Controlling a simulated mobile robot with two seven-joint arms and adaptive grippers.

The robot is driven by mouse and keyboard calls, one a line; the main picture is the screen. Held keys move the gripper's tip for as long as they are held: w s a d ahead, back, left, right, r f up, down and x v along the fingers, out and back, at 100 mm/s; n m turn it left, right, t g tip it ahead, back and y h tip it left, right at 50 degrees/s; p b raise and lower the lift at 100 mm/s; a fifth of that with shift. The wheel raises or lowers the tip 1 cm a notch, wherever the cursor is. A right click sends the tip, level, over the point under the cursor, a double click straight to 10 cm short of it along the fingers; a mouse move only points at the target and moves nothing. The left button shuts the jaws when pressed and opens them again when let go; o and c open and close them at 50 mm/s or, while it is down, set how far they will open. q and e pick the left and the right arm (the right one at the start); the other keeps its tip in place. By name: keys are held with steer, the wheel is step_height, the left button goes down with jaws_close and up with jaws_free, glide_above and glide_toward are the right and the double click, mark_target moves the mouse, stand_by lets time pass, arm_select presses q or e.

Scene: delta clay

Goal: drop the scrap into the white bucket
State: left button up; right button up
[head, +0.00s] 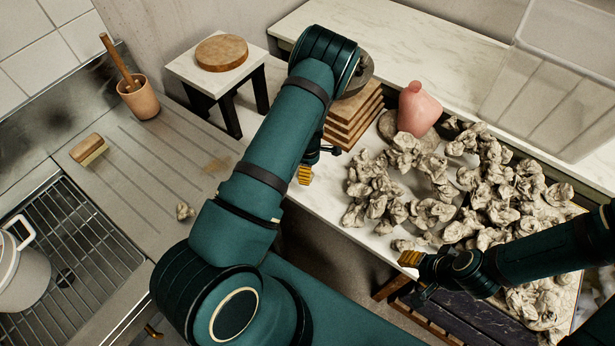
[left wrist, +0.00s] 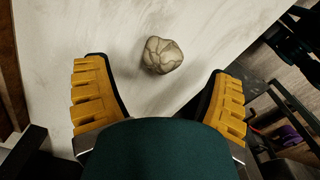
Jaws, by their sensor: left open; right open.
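A grey lump of clay scrap (left wrist: 162,55) lies on the pale counter in the left wrist view, ahead of and between the yellow fingertips of my left gripper (left wrist: 158,95), which is open and empty. In the head view my left gripper (head: 305,174) is partly hidden by my arm, over the counter's near edge. Another small clay lump (head: 185,211) lies on the steel drainboard. The white bucket (head: 24,272) stands at the left on the sink rack, cut off by the frame edge. My right gripper (head: 409,260) is open, beside the clay heap at the counter's near edge.
Many clay lumps (head: 490,190) crowd the counter's right side. A pink vase (head: 418,108), stacked wooden boards (head: 352,118) and a clear bin (head: 555,80) stand behind. A brush (head: 88,149) and a clay cup (head: 139,98) sit on the drainboard. A gap separates drainboard and counter.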

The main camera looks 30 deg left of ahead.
arm_select(q)
steer(key=f, duration=0.2)
steer(key=f+b, duration=0.1)
steer(key=f, duration=0.1)
steer(key=shift+s+f, duration=0.2)
steer(key=shift+f, duration=0.05)
steer(key=c, duration=1.4)
steer(key=shift+o, duration=0.2)
